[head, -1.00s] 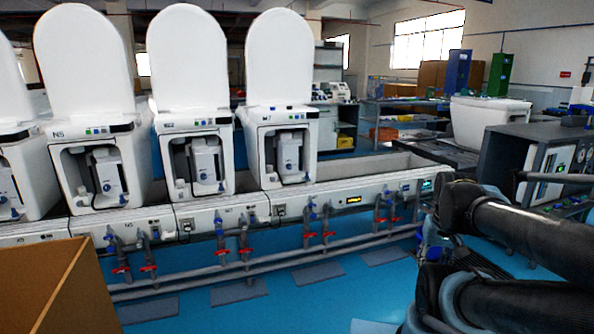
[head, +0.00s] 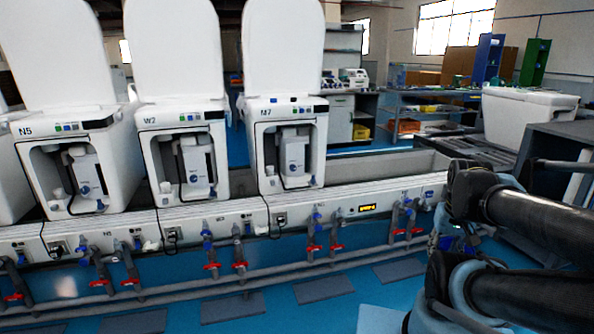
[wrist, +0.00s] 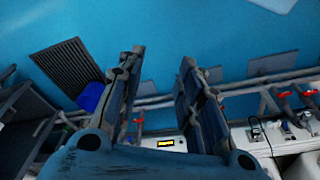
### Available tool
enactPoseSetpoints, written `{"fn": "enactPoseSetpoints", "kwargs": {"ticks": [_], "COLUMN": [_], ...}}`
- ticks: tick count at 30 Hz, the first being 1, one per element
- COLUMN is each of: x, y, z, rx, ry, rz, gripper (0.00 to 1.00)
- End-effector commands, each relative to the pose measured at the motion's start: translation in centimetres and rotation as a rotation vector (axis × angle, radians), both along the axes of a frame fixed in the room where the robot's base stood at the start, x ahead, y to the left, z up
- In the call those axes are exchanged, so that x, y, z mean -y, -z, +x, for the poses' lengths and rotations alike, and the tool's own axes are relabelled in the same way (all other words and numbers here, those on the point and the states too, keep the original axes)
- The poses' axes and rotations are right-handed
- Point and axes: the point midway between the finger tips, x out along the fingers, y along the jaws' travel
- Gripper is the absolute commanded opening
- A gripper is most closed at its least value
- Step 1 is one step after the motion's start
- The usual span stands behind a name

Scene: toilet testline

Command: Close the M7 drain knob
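The white M7 toilet (head: 256,140) stands on the bench with its lid up. Its open front shows a white inner unit (head: 294,152) with a small blue knob (head: 313,180) low at its right. I cannot tell whether this is the drain knob or how it is turned. Below, pipes with blue fittings and red valve handles (head: 312,257) run along the bench front. My gripper (wrist: 162,57) is open and empty in the wrist view, its fingers apart over blue floor, far from the M7 toilet. My folded arm fills the head view's right side.
Toilets W2 (head: 150,150) and N5 (head: 38,150) stand left of M7. The long bench front (head: 345,205) and a low pipe (head: 270,270) run across. Dark floor plates (head: 323,291) lie before it. A dark cabinet (head: 560,160) stands at right. The blue floor between is open.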

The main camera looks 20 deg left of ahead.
Motion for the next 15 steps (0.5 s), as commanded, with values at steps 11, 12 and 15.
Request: {"fn": "enactPoseSetpoints", "kwargs": {"ticks": [11,12,15], "x": [0.0,0.1,0.3], "y": [-0.3,-0.5,-1.0], "z": [-0.4,-0.6,0.4], "rx": [0.007,0.015,0.032], "ry": [0.000,0.000,0.002], "rz": [-0.001,-0.004,-0.020], "gripper": [0.51,0.51,0.51]}}
